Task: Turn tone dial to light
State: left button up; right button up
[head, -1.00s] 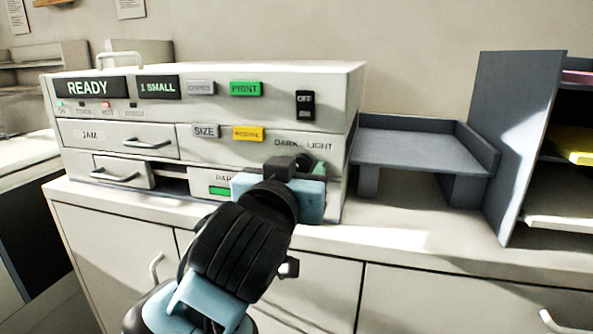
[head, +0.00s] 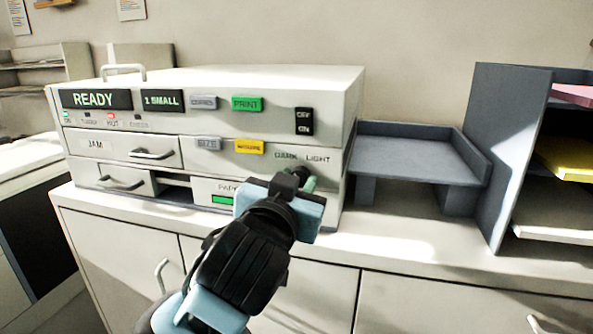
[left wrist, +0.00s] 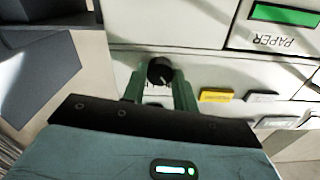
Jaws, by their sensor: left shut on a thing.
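The tone dial is a round black knob (left wrist: 160,72) with a small light mark, on the front of the white copier (head: 225,96). In the head view the dial (head: 299,171) shows only in part, below the printed words DARK and LIGHT. My left gripper (left wrist: 158,84) has its green fingers on both sides of the knob and is shut on it. In the head view the left gripper (head: 304,180) reaches up from below and its body hides most of the dial. I cannot tell which word the mark points to. My right gripper is not in view.
The copier has a green PRINT button (head: 247,104), a yellow button (head: 249,147) and an OFF/ON switch (head: 304,121) near the dial. A grey output tray (head: 415,158) stands to its right, then a grey shelf unit (head: 501,150). All stand on a white counter (head: 400,232).

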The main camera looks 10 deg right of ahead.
pick_arm(q)
jog(key=m+p, duration=0.2)
jog(key=p, duration=0.1)
jog(key=r+m+p, duration=0.1)
jog(key=m+p, duration=0.1)
jog(key=p, duration=0.1)
jog(key=shift+m, duration=0.3)
jog(key=shift+f+m+p, duration=0.2)
jog(key=shift+m+p, duration=1.95)
jog(key=shift+m, duration=0.65)
jog(key=shift+f+m+p, duration=0.2)
jog(key=shift+m+p, duration=1.9)
jog(key=shift+m, duration=0.7)
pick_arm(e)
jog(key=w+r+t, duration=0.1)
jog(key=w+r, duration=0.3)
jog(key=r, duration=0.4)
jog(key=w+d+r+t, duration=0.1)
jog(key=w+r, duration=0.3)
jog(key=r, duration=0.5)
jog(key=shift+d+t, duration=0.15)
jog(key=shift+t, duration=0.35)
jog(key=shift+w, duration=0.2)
pick_arm(q)
jog(key=o, duration=1)
jog(key=shift+f, duration=0.1)
